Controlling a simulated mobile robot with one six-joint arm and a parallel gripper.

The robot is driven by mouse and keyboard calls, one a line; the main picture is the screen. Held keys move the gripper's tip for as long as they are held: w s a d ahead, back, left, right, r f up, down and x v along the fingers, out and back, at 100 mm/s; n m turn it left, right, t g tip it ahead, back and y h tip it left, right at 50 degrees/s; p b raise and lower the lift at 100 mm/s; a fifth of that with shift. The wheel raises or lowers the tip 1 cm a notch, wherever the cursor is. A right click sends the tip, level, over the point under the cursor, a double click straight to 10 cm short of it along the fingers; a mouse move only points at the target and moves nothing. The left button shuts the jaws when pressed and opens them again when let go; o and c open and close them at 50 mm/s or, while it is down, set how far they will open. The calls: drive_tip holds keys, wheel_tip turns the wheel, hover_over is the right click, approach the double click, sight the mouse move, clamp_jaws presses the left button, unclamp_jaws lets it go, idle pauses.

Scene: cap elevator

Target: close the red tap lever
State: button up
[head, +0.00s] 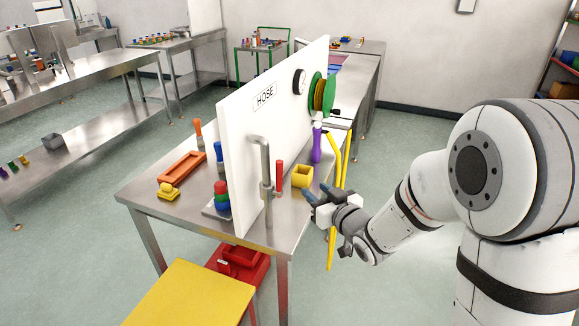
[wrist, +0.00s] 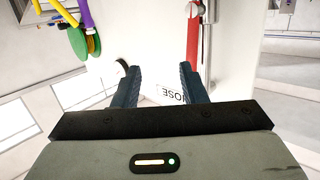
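The red tap lever (head: 279,175) stands upright beside the grey pipe (head: 265,150) at the near end of the white HOSE panel (head: 262,115). In the head view my gripper (head: 316,192) is right of the lever and a little lower, apart from it. In the wrist view my gripper (wrist: 160,68) is open, with nothing between its fingers. The grey pipe (wrist: 208,35) is just right of the lever.
A yellow hose (head: 334,150), a purple handle (head: 317,144) and a green reel (head: 315,92) are farther along the panel. A yellow open box (head: 302,176) sits on the steel table (head: 145,196) behind my gripper. A yellow stool (head: 190,295) stands in front.

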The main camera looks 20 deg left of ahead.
sight(281, 173)
drive_tip(key=w+a+y+p, duration=0.1)
drive_tip(key=a, duration=0.2)
drive_tip(key=w+a+p, duration=0.1)
drive_tip(key=a, duration=0.2)
drive_tip(key=w+a+n+y+p, duration=0.1)
drive_tip(key=a, duration=0.2)
drive_tip(key=shift+w+a+r+y, duration=0.15)
drive_tip(key=shift+a+r+y, duration=0.15)
drive_tip(key=shift+a+r, duration=0.1)
drive_tip(key=shift+d, duration=0.1)
clamp_jaws()
